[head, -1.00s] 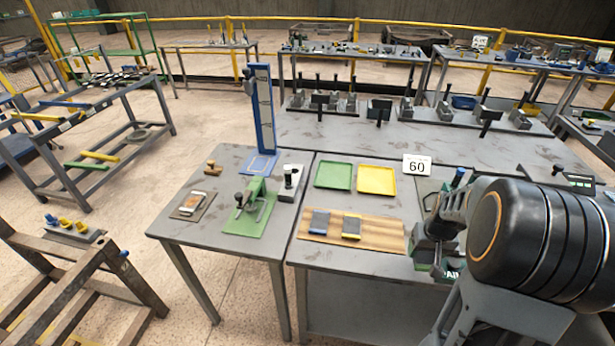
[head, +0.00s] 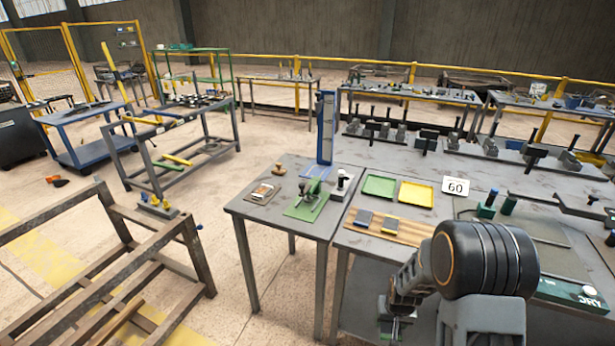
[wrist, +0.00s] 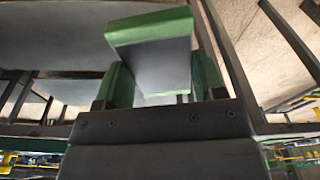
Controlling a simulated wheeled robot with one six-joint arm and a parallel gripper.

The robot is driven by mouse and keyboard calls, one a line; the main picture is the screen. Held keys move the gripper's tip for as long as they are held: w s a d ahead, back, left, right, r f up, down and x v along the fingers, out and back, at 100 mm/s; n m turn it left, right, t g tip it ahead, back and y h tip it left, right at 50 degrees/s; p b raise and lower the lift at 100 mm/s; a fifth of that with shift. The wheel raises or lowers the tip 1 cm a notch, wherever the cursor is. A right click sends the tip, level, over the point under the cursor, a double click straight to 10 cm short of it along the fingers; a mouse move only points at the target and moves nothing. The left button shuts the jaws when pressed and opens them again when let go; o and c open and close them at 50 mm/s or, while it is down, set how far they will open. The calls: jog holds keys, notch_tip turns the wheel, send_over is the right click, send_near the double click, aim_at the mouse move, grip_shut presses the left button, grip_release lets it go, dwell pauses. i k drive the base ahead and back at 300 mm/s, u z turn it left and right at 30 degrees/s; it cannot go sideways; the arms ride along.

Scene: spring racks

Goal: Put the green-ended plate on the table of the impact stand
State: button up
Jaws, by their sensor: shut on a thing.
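My gripper (wrist: 163,88) is shut on the green-ended plate (wrist: 170,65), a grey plate with a green end, in the wrist view. The plate sticks out beyond the green-sided fingers. In the head view my gripper (head: 390,324) hangs low in front of the bench, partly behind my arm; the plate is hard to make out there. A tall blue stand with a scale (head: 326,128), which looks like the impact stand, rises at the back of the left table. A blue-outlined flat base (head: 317,172) lies at its foot, clear of plates.
A wooden board (head: 418,231) holds blue-ended and yellow-ended plates. Green (head: 380,186) and yellow trays lie behind.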

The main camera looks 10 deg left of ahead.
aim_at(317, 171)
jog(key=u, duration=0.5)
jog(key=k, duration=0.55)
jog(key=u, duration=1.15)
jog(key=i, duration=0.65)
jog(key=u, duration=0.5)
jog(key=i, duration=0.75)
jog(key=z, duration=0.85)
jog(key=i, duration=0.65)
jog(key=z, duration=0.85)
